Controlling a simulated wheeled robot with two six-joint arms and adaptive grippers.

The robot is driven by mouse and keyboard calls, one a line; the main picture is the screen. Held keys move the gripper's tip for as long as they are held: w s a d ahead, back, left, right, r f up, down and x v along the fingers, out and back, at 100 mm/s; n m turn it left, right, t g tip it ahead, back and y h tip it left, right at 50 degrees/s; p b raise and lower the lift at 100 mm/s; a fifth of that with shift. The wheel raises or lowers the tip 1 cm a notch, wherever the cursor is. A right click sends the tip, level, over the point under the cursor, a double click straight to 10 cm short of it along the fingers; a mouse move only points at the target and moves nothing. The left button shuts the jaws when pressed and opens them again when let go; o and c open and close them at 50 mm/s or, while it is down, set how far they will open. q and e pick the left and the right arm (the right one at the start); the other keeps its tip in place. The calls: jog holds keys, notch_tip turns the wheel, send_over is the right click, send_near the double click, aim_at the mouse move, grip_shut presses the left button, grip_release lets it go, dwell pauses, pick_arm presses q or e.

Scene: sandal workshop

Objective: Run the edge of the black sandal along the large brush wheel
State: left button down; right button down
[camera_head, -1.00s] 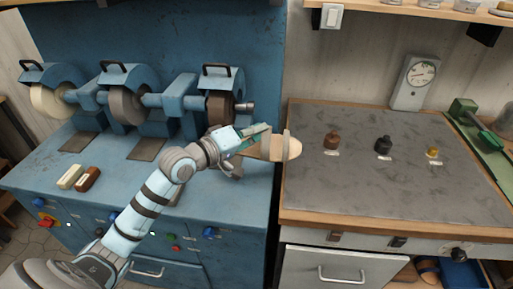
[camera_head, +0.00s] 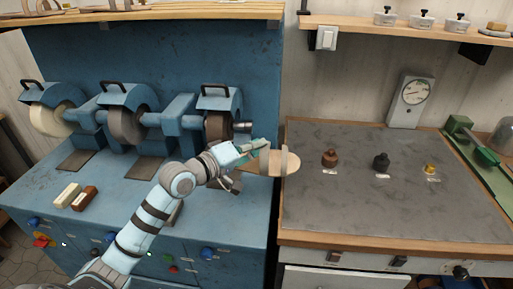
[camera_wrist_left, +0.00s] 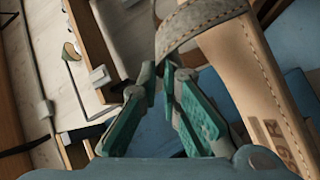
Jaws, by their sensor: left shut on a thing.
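My left gripper (camera_head: 250,152) is shut on a sandal (camera_head: 268,164) with a tan sole and a grey strap; no black sandal shows. The left wrist view shows the green fingers (camera_wrist_left: 165,110) beside the stitched strap and the sandal's pale footbed (camera_wrist_left: 238,65). The sandal is at the blue bench's right edge, in front and right of the wheels, apart from them. Three hooded wheels stand on the bench: a cream one (camera_head: 48,119), a grey one (camera_head: 125,126) and a dark brown one (camera_head: 217,126). I cannot tell which is the large brush wheel.
A grey-topped worktable (camera_head: 400,210) stands at right, with brown (camera_head: 329,158), black (camera_head: 381,162) and yellow (camera_head: 429,168) small items and a dial gauge (camera_head: 407,103). Two blocks, white (camera_head: 67,195) and brown (camera_head: 84,199), lie on the blue bench (camera_head: 35,180). Shelves hang above.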

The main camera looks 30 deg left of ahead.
pick_arm(q)
jog(key=shift+w+a+r, duration=0.15)
jog(key=shift+w, duration=0.25)
dwell(0.8)
dwell(0.5)
jog(key=shift+s+a+b, duration=0.2)
jog(key=shift+a+b, duration=0.1)
jog(key=shift+b, duration=0.3)
jog(key=shift+s+a+m+h+b, duration=0.35)
jog(key=shift+a+h+b, duration=0.1)
jog(key=shift+b, duration=0.15)
jog(key=shift+a+r, duration=0.1)
jog(key=shift+s+a, duration=0.4)
jog(key=shift+a, duration=0.3)
dwell(0.5)
